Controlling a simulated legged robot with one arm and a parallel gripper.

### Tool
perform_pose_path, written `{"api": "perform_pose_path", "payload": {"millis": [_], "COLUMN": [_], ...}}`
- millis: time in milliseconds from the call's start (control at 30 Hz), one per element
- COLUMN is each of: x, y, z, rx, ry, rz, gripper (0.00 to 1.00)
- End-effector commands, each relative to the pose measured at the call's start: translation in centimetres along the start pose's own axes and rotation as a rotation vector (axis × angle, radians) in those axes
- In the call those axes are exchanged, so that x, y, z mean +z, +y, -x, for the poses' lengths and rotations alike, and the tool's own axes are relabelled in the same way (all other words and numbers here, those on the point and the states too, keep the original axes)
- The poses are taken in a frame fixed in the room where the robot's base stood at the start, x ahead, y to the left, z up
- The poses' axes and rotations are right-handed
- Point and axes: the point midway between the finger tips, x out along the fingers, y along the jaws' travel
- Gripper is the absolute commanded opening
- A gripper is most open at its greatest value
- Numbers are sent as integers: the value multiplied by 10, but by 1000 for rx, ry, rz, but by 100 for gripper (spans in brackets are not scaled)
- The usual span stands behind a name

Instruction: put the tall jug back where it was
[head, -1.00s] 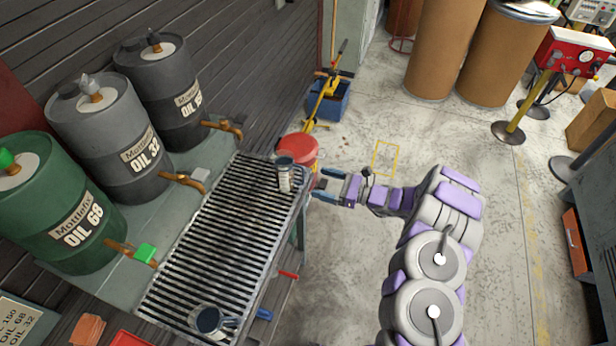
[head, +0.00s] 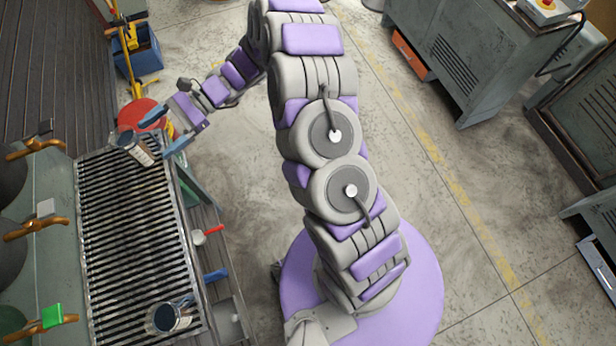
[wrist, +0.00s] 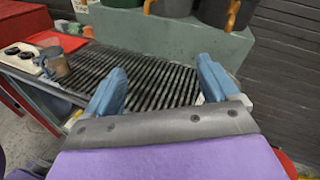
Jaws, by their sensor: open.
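Two grey metal jugs stand on the slatted rack (head: 138,240). One jug (head: 136,149), with a pale marked side, is at the far end, close beside my gripper. The other jug (head: 169,319) is at the near end, with its handle to the right. I cannot surely tell which is the tall one. My gripper (head: 165,131) is open, its blue fingers pointing at the far jug. The wrist view shows both fingers apart (wrist: 162,84) with only rack slats seen between them. A jug (wrist: 57,65) stands at left there; the far jug is not visible between the fingers.
A red round stool top (head: 142,113) and a blue bucket (head: 137,55) stand beyond the far end. A lower shelf (head: 215,262) holds small items.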

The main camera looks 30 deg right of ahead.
Motion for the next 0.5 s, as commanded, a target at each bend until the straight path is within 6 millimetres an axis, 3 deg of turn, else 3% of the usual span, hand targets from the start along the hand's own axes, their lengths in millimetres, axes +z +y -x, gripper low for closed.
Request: {"api": "perform_pose_path", "payload": {"millis": [33, 200, 500], "x": [19, 66, 123], "y": [8, 45, 121], "z": [-1, -2, 18], "rx": [41, 185, 436], "ry": [17, 83, 243], "rz": [43, 167, 381], "gripper": [88, 88, 88]}}
